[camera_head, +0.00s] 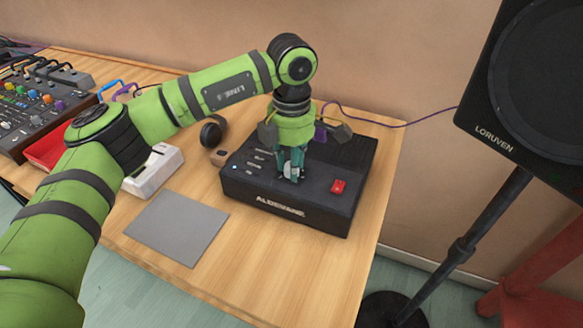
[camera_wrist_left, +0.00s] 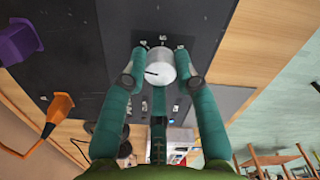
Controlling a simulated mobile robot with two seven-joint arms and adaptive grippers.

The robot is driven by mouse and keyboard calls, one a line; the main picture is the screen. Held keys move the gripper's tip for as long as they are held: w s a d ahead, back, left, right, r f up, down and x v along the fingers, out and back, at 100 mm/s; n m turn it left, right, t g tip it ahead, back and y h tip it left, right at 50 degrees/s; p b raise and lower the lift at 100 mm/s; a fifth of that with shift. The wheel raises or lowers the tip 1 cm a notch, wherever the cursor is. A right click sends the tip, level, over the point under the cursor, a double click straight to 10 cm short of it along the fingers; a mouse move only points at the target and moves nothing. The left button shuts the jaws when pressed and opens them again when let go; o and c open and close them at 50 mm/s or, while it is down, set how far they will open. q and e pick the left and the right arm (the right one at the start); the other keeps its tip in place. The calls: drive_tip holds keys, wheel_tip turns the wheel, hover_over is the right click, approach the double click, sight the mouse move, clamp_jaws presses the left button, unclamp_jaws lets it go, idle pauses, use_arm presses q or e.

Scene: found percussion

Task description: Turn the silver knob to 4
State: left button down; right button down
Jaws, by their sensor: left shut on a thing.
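The silver knob (camera_wrist_left: 158,66) is on the top face of a black box (camera_head: 300,211) lettered on its front, on the table. My left gripper (camera_head: 291,174) points down over the box and is shut on the knob. In the left wrist view its teal fingers (camera_wrist_left: 160,82) sit on both sides of the knob. A dark pointer line shows on the knob, toward the left of that view. Small white marks stand around the knob, too small to read surely. In the head view the fingers mostly hide the knob. My right gripper is not in view.
A red switch (camera_head: 338,186) is on the box, right of the gripper. A grey mat (camera_head: 178,227) lies in front-left, with a white device (camera_head: 153,170) and mixer (camera_head: 40,105) beyond. A speaker (camera_head: 528,88) on a stand is at right.

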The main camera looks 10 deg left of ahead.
use_arm(q)
drive_tip(key=m, duration=0.1)
drive_tip(key=m+b, duration=0.1)
drive_tip(key=m, duration=0.1)
drive_tip(key=shift+s+f+m, duration=0.1)
drive_tip(key=shift+f+m, duration=0.1)
drive_tip(key=shift+m, duration=0.1)
drive_tip(key=shift+m+b, duration=0.35)
drive_tip(key=shift+m, duration=1.25)
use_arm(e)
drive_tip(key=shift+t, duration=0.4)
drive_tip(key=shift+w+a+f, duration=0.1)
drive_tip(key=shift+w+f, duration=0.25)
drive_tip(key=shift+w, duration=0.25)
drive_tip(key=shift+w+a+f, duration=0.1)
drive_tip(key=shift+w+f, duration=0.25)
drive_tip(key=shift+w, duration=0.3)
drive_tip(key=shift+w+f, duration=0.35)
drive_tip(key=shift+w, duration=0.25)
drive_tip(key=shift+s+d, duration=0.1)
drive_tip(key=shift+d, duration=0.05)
use_arm(q)
drive_tip(key=c, duration=0.9)
unclamp_jaws()
drive_tip(key=shift+c, duration=0.2)
drive_tip(key=shift+r, duration=0.25)
wheel_tip(320, 180, up, 12)
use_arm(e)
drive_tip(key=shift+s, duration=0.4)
